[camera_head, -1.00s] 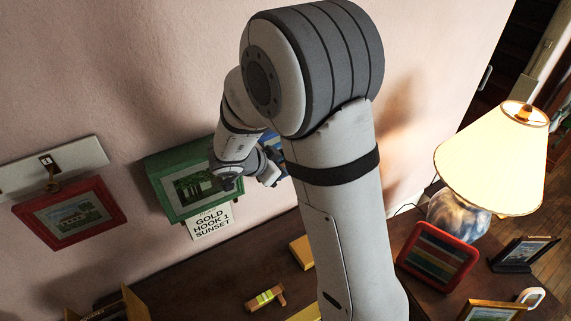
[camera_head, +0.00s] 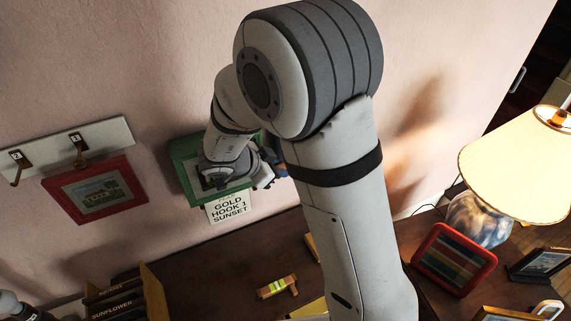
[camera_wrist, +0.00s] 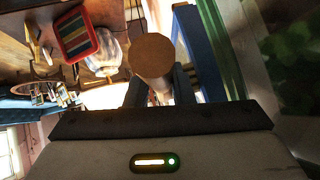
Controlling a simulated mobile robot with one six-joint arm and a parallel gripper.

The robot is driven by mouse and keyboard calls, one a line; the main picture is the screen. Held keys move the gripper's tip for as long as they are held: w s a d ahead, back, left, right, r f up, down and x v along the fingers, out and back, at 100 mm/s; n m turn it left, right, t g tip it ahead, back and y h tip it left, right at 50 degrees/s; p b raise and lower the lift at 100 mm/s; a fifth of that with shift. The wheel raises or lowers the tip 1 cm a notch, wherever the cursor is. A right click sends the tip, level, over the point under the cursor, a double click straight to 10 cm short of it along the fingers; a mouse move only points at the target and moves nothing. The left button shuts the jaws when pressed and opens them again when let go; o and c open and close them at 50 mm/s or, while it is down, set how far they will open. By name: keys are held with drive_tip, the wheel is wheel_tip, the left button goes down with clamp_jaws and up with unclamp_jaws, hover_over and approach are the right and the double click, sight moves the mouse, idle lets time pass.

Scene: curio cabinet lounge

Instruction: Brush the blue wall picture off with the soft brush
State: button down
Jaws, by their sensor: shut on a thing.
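The soft brush shows in the wrist view as a round wooden handle end (camera_wrist: 152,55). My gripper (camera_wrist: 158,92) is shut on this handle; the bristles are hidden. The blue wall picture shows in the wrist view as a blue frame edge (camera_wrist: 200,50), just right of the handle. I cannot tell whether the brush touches it. In the head view my gripper (camera_head: 266,176) is close to the wall beside the green picture (camera_head: 184,170).
A red-framed picture (camera_head: 129,174) hangs left below a hook board (camera_head: 105,141). A card (camera_head: 228,207) is under the green picture. On the dark table are a small wooden item with a yellow-green band (camera_head: 276,287), a red striped frame (camera_head: 454,258) and a lamp (camera_head: 520,160).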

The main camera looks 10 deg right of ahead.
drive_tip(key=shift+s, duration=0.1)
drive_tip(key=shift+s+d, duration=0.3)
drive_tip(key=shift+s, duration=0.6)
drive_tip(key=shift+s+d, duration=0.3)
drive_tip(key=shift+s, duration=0.65)
drive_tip(key=shift+s+d, duration=0.3)
drive_tip(key=shift+s, duration=0.6)
drive_tip(key=s, duration=0.1)
drive_tip(key=s+d, duration=0.1)
drive_tip(key=s, duration=0.1)
